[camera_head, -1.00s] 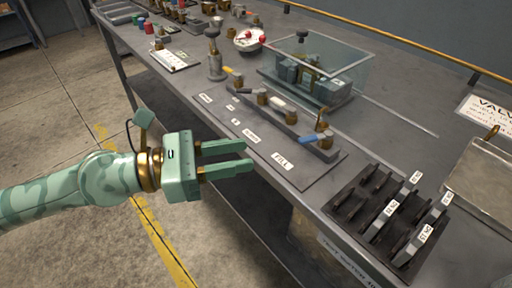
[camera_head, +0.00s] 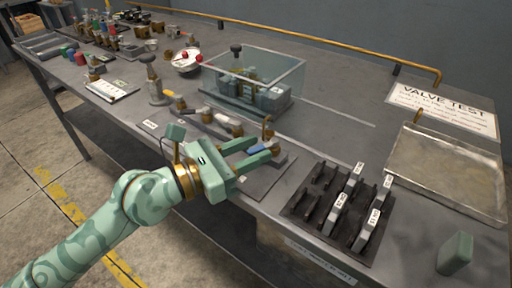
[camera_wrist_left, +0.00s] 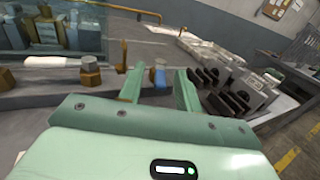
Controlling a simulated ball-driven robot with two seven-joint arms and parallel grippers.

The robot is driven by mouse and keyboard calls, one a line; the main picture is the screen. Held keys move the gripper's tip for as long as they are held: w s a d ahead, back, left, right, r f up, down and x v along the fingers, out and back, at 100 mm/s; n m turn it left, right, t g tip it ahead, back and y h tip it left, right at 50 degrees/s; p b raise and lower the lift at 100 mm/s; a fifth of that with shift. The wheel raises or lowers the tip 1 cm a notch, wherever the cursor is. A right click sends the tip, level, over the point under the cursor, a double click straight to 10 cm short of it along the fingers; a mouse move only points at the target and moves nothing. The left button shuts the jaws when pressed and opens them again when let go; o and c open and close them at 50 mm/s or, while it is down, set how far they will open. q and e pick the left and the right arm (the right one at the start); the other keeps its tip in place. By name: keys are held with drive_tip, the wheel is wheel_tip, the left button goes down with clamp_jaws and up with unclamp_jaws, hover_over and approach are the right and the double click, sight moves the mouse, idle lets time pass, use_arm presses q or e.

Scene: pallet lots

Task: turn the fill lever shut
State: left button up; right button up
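The fill lever (camera_head: 260,149) is a short blue handle at the near right end of a valve row, beside an upright brass fitting (camera_head: 268,133). My left gripper (camera_head: 264,148) is open at the lever. Its fingers point toward the row and look spread to either side of the blue handle. In the left wrist view the blue handle (camera_wrist_left: 160,76) shows between the two open fingertips (camera_wrist_left: 159,80), with a gap on both sides. Contact cannot be seen. The gripper hides part of the row's base plate and the FILL label.
A black rack (camera_head: 327,214) with several tagged grey pieces stands right of the lever. A clear case (camera_head: 290,75) stands behind the row. A metal tray (camera_head: 446,170) and a valve test sign (camera_head: 445,108) are at the right. A white lever (camera_head: 215,117) is along the row.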

use_arm(q)
drive_tip(key=shift+w+d, duration=0.4)
drive_tip(key=shift+d, duration=0.2)
use_arm(e)
drive_tip(key=shift+w, duration=0.15)
use_arm(q)
clamp_jaws()
use_arm(e)
drive_tip(key=shift+d, duration=0.25)
drive_tip(key=shift+f, duration=0.1)
